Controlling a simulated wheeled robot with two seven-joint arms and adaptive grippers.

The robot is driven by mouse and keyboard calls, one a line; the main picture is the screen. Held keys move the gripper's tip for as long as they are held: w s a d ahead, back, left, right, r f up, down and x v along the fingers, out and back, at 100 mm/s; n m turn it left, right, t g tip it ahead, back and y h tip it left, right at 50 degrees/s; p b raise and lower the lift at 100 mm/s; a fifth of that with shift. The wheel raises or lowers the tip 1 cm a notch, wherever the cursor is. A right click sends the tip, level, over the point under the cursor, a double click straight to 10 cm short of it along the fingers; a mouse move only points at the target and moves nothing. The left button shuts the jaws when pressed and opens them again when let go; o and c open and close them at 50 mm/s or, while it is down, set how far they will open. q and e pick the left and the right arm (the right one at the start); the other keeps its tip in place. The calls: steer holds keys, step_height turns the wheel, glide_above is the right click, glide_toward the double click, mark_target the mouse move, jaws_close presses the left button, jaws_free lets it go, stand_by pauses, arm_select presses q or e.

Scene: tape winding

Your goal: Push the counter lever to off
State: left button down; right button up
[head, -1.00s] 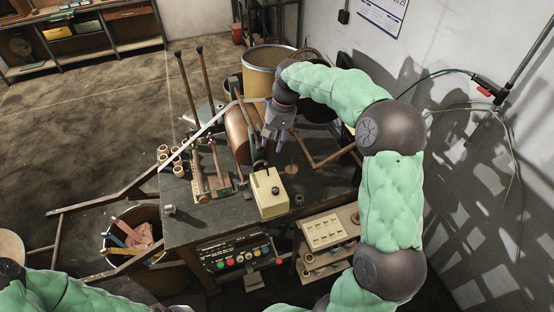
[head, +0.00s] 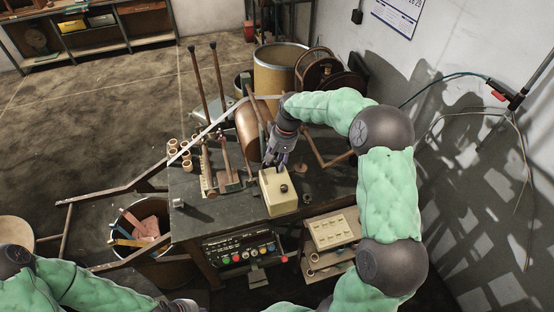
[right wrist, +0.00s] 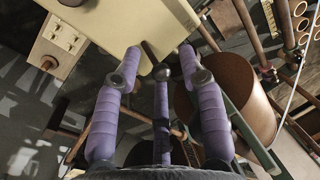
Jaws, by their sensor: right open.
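The counter is a cream box (head: 278,198) on the dark bench, with a dark round knob on its top. In the right wrist view the cream box (right wrist: 115,20) fills the top middle, and a short dark lever (right wrist: 150,52) stands at its edge between my fingers. My right gripper (head: 272,162) is open and empty, just behind the box's far edge and pointing down. Its purple fingers (right wrist: 160,62) are spread on either side of the lever; contact cannot be told.
A copper-coloured roll (head: 247,130) and bars stand close left of the right gripper. Two upright rods (head: 200,80) rise behind the bench. A control panel (head: 240,249) with coloured buttons is on the front, and a cream switch box (head: 331,231) is at the lower right.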

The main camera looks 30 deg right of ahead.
jaws_close()
steer(key=s+t+b, duration=0.1)
steer(key=t+b, duration=0.2)
steer(key=b, duration=0.3)
steer(key=s+t+h+b, duration=0.1)
steer(key=t+b, duration=0.1)
steer(key=b, duration=0.5)
steer(key=s+a+n+t+b, duration=0.1)
steer(key=s+t+b, duration=0.1)
steer(key=b, duration=0.4)
steer(key=shift+f+t+h, duration=0.2)
steer(key=shift+t+h, duration=0.2)
steer(key=shift+t, duration=0.4)
steer(key=shift+s+r+t+b, duration=0.2)
steer(key=shift+t+b, duration=0.4)
steer(key=shift+b, duration=0.95)
